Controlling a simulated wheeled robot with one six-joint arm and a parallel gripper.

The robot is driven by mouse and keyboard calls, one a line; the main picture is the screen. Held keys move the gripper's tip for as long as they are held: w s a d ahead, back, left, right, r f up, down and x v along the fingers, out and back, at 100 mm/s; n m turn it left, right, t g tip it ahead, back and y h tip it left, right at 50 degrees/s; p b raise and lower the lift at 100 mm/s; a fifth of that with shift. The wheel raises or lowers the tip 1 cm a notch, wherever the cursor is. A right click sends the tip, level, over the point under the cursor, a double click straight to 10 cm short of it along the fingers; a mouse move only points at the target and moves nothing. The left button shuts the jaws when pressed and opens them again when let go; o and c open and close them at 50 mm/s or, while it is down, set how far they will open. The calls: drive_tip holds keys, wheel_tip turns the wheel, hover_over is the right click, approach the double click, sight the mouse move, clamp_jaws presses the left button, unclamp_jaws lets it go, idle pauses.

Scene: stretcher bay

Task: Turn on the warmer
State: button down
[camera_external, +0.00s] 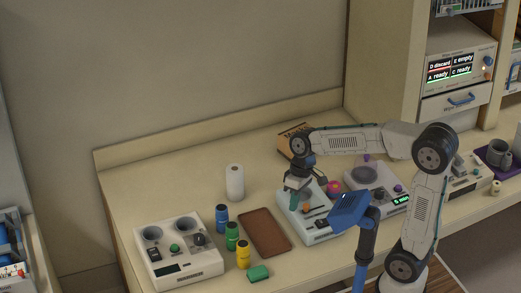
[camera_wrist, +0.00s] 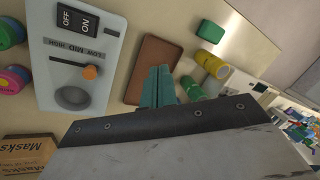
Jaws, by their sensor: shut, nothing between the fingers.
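A white panel device with a black OFF/ON rocker switch (camera_wrist: 77,20), an orange knob marked LOW, MID, HIGH (camera_wrist: 90,72) and a round grey well (camera_wrist: 72,97) fills the upper left of the wrist view. I take it for the warmer (camera_wrist: 45,75); no name on it is readable. In the external view the warmer (camera_external: 322,236) stands on the counter under my arm. My gripper (camera_external: 295,203) is shut and empty, pointing down over the warmer's left side. Its teal fingers (camera_wrist: 158,86) show in the wrist view, right of the panel. Which way the rocker is pressed cannot be told.
A brown tray (camera_external: 264,232), colored jars (camera_external: 232,236) and a green block (camera_external: 258,273) lie left of the warmer. A two-well device (camera_external: 180,266) stands further left. A Masks box (camera_external: 292,142) is behind, and another device (camera_external: 378,180) stands close on the right.

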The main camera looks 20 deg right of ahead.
drive_tip(key=w+a+f+n+g+y, duration=0.15)
drive_tip(key=a+n, duration=0.25)
drive_tip(key=a, duration=1.2)
drive_tip(key=w+a+n+t+y, duration=0.1)
drive_tip(key=w+a+n+y, duration=0.15)
drive_tip(key=a, duration=1.25)
drive_tip(key=w+a+r+n+y, duration=0.2)
drive_tip(key=a+r+n, duration=0.1)
drive_tip(key=a+r, duration=0.2)
drive_tip(key=shift+w+a, duration=0.25)
drive_tip(key=shift+w, duration=0.15)
drive_tip(key=shift+f, duration=0.1)
hover_over(152, 257)
drive_tip(key=w+d, duration=0.1)
drive_tip(key=d, duration=0.2)
wheel_tip(152, 257, down, 7)
drive_tip(key=shift+w+f, duration=0.1)
drive_tip(key=shift+w, duration=0.05)
drive_tip(key=shift+s+f, duration=0.2)
drive_tip(key=shift+f, duration=0.95)
drive_tip(key=shift+s+f, duration=0.1)
drive_tip(key=shift+f, duration=0.55)
drive_tip(key=shift+n+y, duration=0.25)
drive_tip(key=shift+y, duration=0.05)
